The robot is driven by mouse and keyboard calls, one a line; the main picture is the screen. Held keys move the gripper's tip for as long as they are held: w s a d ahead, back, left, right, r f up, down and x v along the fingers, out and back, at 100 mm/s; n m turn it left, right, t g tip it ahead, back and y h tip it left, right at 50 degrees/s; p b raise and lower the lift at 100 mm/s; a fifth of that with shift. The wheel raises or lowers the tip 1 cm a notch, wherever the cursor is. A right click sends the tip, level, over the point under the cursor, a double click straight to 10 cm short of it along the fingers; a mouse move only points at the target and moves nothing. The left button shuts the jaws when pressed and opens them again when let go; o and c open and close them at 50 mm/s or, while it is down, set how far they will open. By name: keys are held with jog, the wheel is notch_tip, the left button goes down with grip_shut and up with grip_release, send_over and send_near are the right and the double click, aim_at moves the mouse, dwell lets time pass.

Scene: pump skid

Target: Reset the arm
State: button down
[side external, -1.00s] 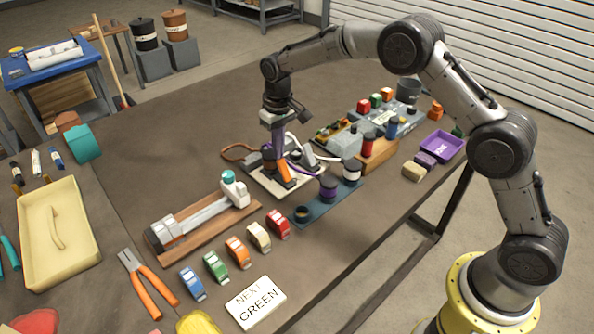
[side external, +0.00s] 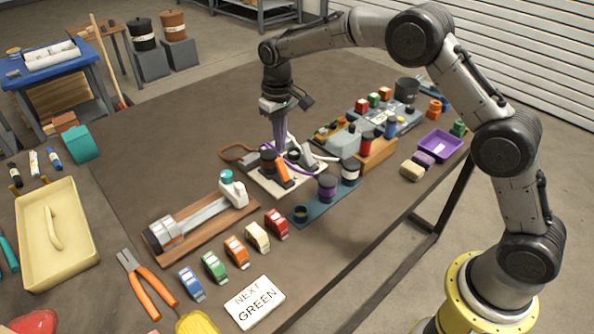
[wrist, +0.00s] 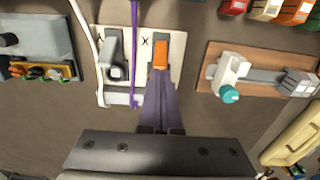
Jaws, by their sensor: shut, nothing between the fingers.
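My gripper (side external: 279,143) is shut and empty, with its purple fingers pointing down above the white board (side external: 262,181) in the middle of the table. The board carries dark blocks and an orange-handled part (side external: 283,172). In the wrist view my shut fingers (wrist: 160,78) overlap the near end of the orange part (wrist: 160,54), and I cannot tell the exact gap. A purple cable (wrist: 134,45) and a white cable (wrist: 87,40) run across the board beside the fingers.
A wooden base with a white clamp-like device (side external: 232,188) and teal knob lies left of the board. A blue strip with spools (side external: 314,211) is in front. Colored clips (side external: 236,251) and a "NEXT GREEN" card (side external: 254,302) lie nearer. The table behind my gripper is mostly clear.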

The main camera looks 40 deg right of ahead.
notch_tip(320, 180, up, 12)
jog(key=s+d+t, duration=0.2)
jog(key=s, duration=0.1)
jog(key=s+d+r+t, duration=0.2)
jog(key=s+r, duration=0.8)
jog(key=s, duration=0.1)
jog(key=s+d+t, duration=0.2)
jog(key=s, duration=1.2)
jog(key=s+f, duration=0.8)
jog(key=s, duration=0.1)
jog(key=shift+f, duration=0.3)
